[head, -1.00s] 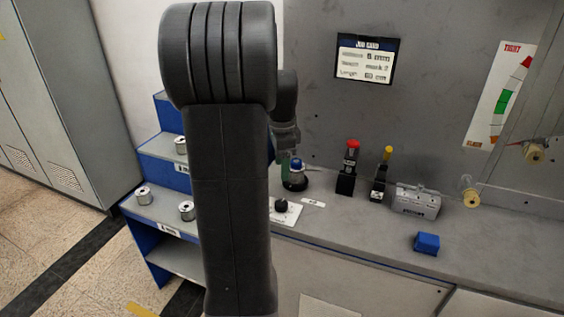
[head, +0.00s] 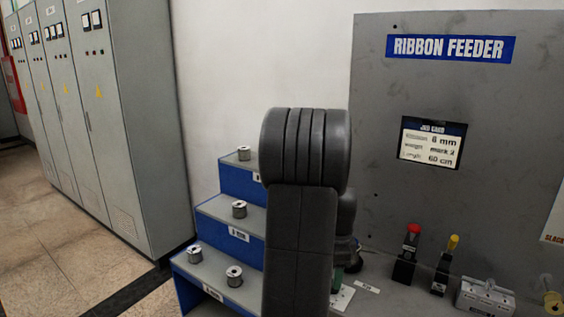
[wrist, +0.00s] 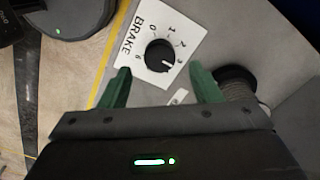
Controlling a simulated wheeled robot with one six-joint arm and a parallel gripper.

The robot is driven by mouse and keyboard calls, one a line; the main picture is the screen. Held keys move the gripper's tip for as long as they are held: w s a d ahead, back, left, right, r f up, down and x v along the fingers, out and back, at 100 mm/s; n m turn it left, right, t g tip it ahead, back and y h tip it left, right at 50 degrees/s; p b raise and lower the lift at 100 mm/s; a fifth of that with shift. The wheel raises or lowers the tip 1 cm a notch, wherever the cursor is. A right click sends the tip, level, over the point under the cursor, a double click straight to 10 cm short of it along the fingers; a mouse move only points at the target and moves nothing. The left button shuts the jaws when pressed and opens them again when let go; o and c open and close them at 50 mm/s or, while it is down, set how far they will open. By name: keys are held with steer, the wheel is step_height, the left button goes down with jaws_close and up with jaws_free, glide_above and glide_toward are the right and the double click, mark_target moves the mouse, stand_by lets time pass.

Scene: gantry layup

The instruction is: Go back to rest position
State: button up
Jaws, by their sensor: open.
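My gripper (wrist: 160,88) is open in the wrist view, its two green fingers apart with nothing between them. Past the fingertips lies a white brake dial plate (wrist: 180,32) with a black knob (wrist: 160,56); the gripper is apart from the knob as far as I can tell. In the head view my dark arm stands upright in the middle and hides most of the gripper; a green bit shows low beside it. The white plate (head: 342,300) shows partly there.
A blue stepped rack (head: 232,182) with several metal spools stands left of my arm. A red-topped device (head: 405,262), a yellow-topped one (head: 446,268) and a grey block (head: 484,297) stand on the bench to the right. Grey cabinets (head: 120,130) line the left; floor before them is clear.

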step_height(320, 180, down, 4)
steer(key=shift+f, duration=0.2)
stand_by(0.3)
